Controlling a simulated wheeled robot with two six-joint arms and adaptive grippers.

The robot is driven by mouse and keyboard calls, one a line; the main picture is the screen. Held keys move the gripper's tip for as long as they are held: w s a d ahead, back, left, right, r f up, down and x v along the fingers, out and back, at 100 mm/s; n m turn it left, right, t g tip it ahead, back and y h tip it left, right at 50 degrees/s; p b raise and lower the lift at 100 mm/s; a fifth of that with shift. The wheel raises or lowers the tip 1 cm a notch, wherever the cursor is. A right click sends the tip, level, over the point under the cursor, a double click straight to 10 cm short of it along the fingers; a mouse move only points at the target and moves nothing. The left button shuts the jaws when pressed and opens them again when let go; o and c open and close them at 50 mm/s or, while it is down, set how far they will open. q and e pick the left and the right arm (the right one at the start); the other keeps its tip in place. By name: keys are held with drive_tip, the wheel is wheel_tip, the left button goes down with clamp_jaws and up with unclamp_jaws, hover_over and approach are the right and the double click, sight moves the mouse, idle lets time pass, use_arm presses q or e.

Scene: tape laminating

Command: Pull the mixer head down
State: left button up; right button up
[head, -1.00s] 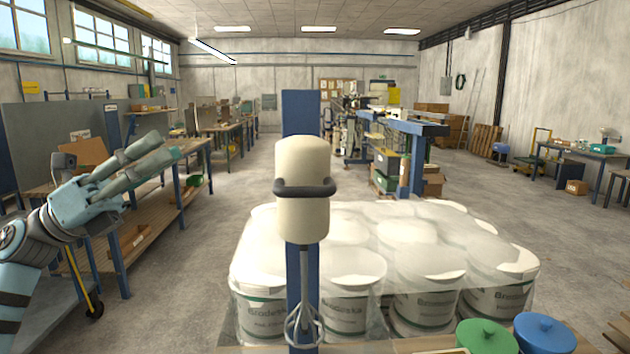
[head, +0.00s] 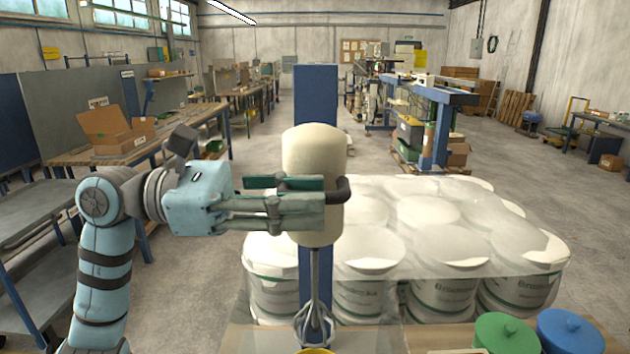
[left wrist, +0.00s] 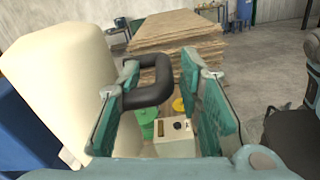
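The cream mixer head (head: 315,145) stands upright in front of a blue column (head: 315,90), with a wire whisk (head: 315,315) hanging below it. A dark loop handle (head: 343,192) wraps its front; the handle also shows in the left wrist view (left wrist: 150,90). My left gripper (head: 320,198) reaches in from the left, with its fingers level with the handle and overlapping it in the head view. In the left wrist view its green-padded fingers (left wrist: 165,105) are apart, with part of the handle in the gap. My right gripper is not in view.
Wrapped white buckets (head: 430,255) stand behind and right of the mixer. A green lidded pot (head: 505,332) and a blue one (head: 570,330) sit at the lower right. A yellow rim (head: 317,351) shows under the whisk. A workbench with cardboard boxes (head: 110,130) is at the left.

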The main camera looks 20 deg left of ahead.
use_arm(q)
drive_tip(key=shift+s+d, duration=0.1)
drive_tip(key=shift+d, duration=0.75)
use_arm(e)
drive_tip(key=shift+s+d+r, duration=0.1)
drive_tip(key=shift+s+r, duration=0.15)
use_arm(q)
clamp_jaws()
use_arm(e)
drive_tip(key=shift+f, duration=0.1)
